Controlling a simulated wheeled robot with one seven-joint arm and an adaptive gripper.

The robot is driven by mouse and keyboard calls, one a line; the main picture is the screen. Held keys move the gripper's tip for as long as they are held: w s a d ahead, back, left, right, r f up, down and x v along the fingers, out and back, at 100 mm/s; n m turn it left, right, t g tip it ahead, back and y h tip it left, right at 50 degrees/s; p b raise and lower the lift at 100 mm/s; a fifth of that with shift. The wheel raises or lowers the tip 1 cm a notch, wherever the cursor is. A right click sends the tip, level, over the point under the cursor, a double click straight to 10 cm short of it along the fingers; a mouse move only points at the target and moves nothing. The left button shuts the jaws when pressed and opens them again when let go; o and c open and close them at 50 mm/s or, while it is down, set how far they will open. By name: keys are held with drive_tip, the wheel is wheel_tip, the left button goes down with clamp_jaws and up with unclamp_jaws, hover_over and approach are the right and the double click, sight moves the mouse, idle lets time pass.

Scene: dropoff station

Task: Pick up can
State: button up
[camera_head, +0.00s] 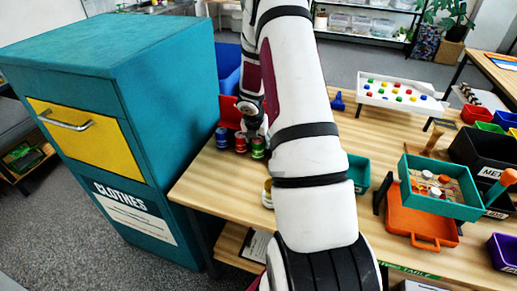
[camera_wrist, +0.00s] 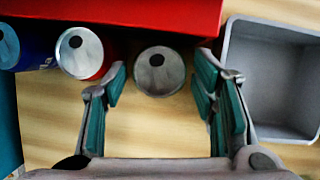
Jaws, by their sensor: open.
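Three cans stand in a row near the table's left edge in the head view: a blue can (camera_head: 221,138), a red can (camera_head: 240,143) and a green can (camera_head: 258,149). In the wrist view the blue can (camera_wrist: 28,42) and red can (camera_wrist: 84,54) lie left of my gripper (camera_wrist: 160,78). A third can (camera_wrist: 160,71), seen from above by its silver lid, is between my open fingertips, with gaps on both sides; its position matches the green one. In the head view my gripper (camera_head: 255,128) is just above and behind the green can, partly hidden by my arm.
A red container (camera_wrist: 130,12) stands close behind the cans. A grey bin (camera_wrist: 237,85) is just right of my right finger. The teal clothes bin (camera_head: 130,90) stands left of the wooden table (camera_head: 200,185). Trays and boxes fill the table's right side.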

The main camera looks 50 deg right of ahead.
drive_tip(key=shift+w+d+f, duration=0.15)
drive_tip(key=shift+d+f, duration=0.05)
drive_tip(key=shift+f, duration=0.45)
drive_tip(key=c, duration=0.5)
